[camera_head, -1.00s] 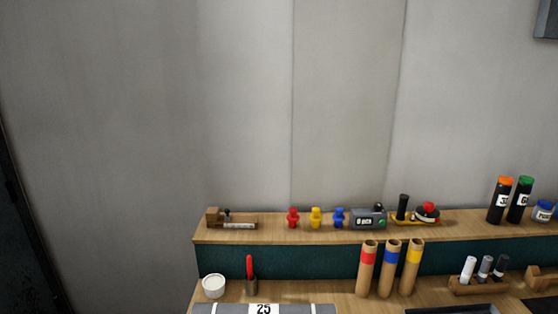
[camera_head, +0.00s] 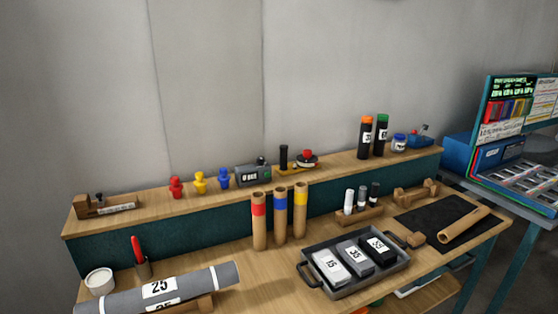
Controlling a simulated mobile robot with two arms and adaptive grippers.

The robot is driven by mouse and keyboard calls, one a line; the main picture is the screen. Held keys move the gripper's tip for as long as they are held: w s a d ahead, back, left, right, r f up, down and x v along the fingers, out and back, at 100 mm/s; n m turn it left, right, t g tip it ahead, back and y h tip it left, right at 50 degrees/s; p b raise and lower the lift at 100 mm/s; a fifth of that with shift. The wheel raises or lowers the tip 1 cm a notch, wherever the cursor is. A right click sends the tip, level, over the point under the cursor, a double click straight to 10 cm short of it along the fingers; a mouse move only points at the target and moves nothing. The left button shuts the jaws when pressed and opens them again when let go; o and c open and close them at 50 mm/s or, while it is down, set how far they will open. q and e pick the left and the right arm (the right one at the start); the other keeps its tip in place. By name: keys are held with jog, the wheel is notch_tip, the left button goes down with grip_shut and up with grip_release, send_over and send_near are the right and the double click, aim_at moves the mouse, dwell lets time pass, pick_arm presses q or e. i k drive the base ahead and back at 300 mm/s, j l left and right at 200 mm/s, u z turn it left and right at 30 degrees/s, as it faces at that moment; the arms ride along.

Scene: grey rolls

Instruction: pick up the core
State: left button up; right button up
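A brown cardboard tube (camera_head: 464,225), which looks like the core, lies on its side on a black mat (camera_head: 417,215) at the right end of the bench. Its open end faces the lower left. Three more cardboard tubes stand upright at mid-bench: one with a red band (camera_head: 259,228), one with a blue band (camera_head: 281,225) and one with a yellow band (camera_head: 300,220). A grey roll (camera_head: 200,284) labelled 25 lies on a wooden support at the lower left. Neither of my grippers shows in the head view.
A dark tray (camera_head: 306,257) with three numbered blocks lies in front of the upright tubes. A wooden marker holder (camera_head: 362,217) and a wooden cradle (camera_head: 416,192) stand behind. A raised shelf (camera_head: 340,165) carries small items. A second table stands at the right.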

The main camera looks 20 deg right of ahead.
aim_at(445, 236)
jog(key=k+l+z, duration=0.1)
jog(key=z, duration=1.9)
jog(key=i, duration=0.05)
